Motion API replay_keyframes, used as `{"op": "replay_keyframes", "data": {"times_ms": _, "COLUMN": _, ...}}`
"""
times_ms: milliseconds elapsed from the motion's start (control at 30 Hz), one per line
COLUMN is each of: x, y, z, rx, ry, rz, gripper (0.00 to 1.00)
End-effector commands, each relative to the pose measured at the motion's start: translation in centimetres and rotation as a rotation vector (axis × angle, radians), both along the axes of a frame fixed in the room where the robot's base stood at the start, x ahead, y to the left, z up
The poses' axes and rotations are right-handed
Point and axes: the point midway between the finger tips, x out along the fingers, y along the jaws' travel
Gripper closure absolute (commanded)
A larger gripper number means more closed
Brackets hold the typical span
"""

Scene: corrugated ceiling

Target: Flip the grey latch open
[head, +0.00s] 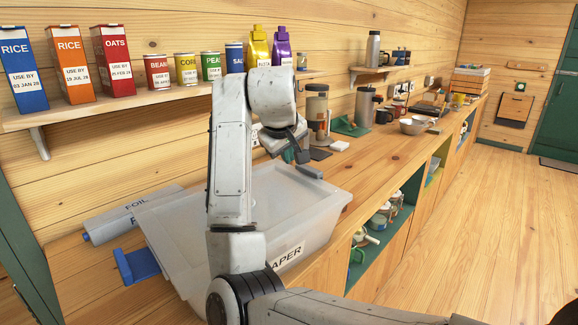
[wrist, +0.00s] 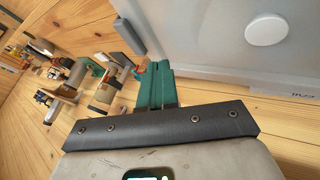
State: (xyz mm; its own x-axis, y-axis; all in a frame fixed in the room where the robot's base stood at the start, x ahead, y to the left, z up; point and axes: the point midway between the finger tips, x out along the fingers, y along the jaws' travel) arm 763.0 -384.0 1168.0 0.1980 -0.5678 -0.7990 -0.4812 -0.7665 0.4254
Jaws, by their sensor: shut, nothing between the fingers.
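A translucent storage box (head: 180,235) with a pale lid stands on the wooden counter, a PAPER label on its front side. The grey latch (head: 308,171) is a short bar at the far right edge of the lid; it also shows in the wrist view (wrist: 130,37). A blue latch (head: 140,265) sticks out from the near left edge. My gripper (head: 301,157) is above the box's far end, close to the grey latch. In the wrist view its green fingers (wrist: 153,68) are shut and empty, just beside the grey latch. I cannot tell whether they touch.
A foil box (head: 130,212) lies behind the storage box, against the wall.

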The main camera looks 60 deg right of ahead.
Motion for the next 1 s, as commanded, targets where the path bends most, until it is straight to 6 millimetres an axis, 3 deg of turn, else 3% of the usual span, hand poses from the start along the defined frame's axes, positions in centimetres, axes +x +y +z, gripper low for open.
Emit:
{"op": "replay_keyframes", "data": {"times_ms": 467, "x": 0.2, "y": -0.5, "z": -0.7, "rx": 0.0, "ry": 0.002, "rz": 0.0, "gripper": 1.0}}
{"op": "replay_keyframes", "data": {"times_ms": 1000, "x": 1.8, "y": -6.1, "z": -8.1, "rx": 0.002, "ry": 0.001, "rz": -0.003, "gripper": 1.0}}
